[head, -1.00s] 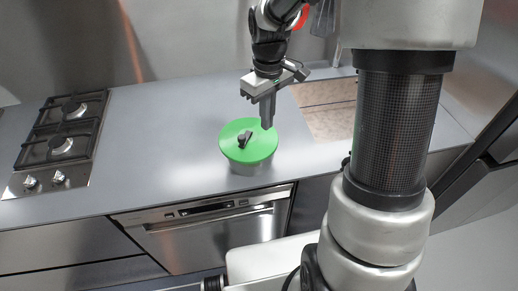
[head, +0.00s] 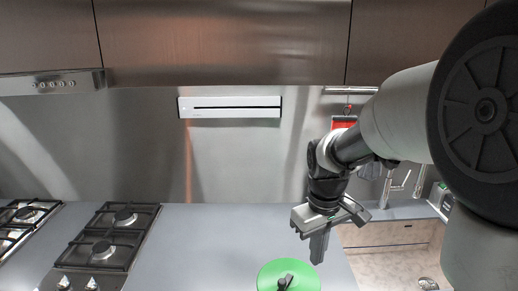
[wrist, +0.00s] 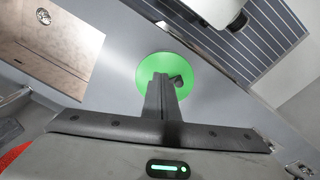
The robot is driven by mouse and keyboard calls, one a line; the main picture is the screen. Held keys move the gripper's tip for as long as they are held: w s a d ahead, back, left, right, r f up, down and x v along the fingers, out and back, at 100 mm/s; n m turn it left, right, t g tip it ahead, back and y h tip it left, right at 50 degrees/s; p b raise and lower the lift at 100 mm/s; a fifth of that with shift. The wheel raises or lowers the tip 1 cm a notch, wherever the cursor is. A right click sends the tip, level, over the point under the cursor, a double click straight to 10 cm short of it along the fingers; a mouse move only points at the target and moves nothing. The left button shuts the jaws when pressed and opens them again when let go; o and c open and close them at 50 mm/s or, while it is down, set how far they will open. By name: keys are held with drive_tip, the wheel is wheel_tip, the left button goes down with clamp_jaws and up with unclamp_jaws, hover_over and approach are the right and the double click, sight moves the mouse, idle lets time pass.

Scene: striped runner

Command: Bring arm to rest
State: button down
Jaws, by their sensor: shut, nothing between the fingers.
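My gripper (head: 318,246) is shut and empty, its fingers pointing down above the counter. In the head view it is up and to the right of a round green lid (head: 287,268) with a dark knob. The lower part of the lid and the pot under it are cut off by the bottom edge of that view. In the wrist view my gripper's shut fingers (wrist: 158,92) overlap part of the green lid (wrist: 185,62). No contact between them can be made out.
Gas burners (head: 108,240) are at the left of the grey counter (head: 200,230). A sink with a tap (head: 388,186) lies to the right. Cabinets (head: 220,40) hang above. The wrist view shows a striped runner (wrist: 245,50) on the floor.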

drive_tip(key=s+r+m+t, duration=0.4)
drive_tip(key=s+r, duration=0.6)
drive_tip(key=s, duration=0.5)
drive_tip(key=shift+s+r+m+t, duration=0.2)
drive_tip(key=shift+s+m+t, duration=0.1)
drive_tip(key=shift+s+m, duration=0.15)
drive_tip(key=shift+a, duration=0.1)
